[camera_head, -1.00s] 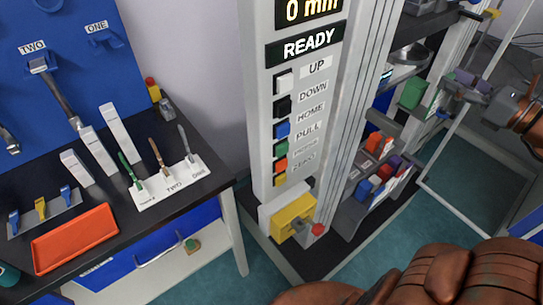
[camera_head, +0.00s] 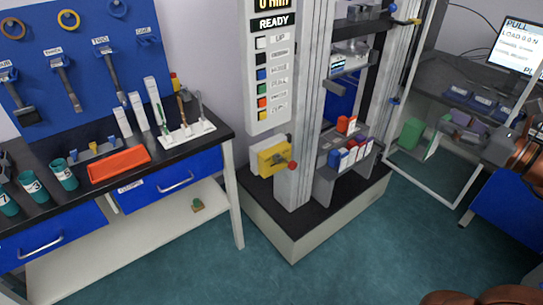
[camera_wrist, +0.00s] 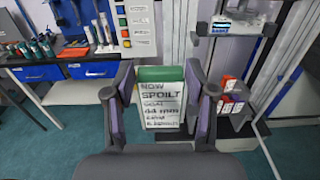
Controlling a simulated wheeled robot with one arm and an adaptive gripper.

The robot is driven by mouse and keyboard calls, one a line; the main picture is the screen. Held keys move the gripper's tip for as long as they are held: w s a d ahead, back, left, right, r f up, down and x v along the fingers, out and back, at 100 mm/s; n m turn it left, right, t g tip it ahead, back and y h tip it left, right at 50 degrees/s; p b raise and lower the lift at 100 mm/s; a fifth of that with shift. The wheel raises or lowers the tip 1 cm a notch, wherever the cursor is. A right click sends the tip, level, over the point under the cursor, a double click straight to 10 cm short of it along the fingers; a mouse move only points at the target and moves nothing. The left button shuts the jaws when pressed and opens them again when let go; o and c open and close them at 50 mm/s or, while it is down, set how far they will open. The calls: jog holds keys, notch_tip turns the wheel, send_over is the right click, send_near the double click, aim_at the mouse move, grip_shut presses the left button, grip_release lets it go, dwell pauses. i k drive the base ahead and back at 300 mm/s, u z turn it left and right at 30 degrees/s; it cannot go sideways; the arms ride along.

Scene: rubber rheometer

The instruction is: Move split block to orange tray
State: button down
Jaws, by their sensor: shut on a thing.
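My gripper (camera_wrist: 160,92) is shut on the split block (camera_wrist: 161,105), with a finger on each side. The block is a pale slab with a green top and a label that reads "NOW SPOILT", with smaller lines I cannot fully read. In the head view the block's green side (camera_head: 410,133) shows at the right, held in the air by my gripper (camera_head: 432,138). The orange tray (camera_head: 120,164) lies on the black bench at the left, apart from my gripper, and looks empty. It also shows small in the wrist view (camera_wrist: 75,53).
The rheometer (camera_head: 270,75) stands between the bench and my gripper, with a yellow box (camera_head: 272,158) on its front. A framed clear door (camera_head: 428,178) stands open near my arm. Green cups (camera_head: 64,174) and a white rack (camera_head: 187,134) flank the tray. The floor in front is clear.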

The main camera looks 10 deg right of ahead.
aim_at(120, 164)
jog(key=k, duration=0.25)
jog(key=z, duration=2.55)
jog(key=k, duration=2.95)
jog(key=u, duration=2.5)
jog(key=i, duration=1.5)
jog(key=u, duration=0.05)
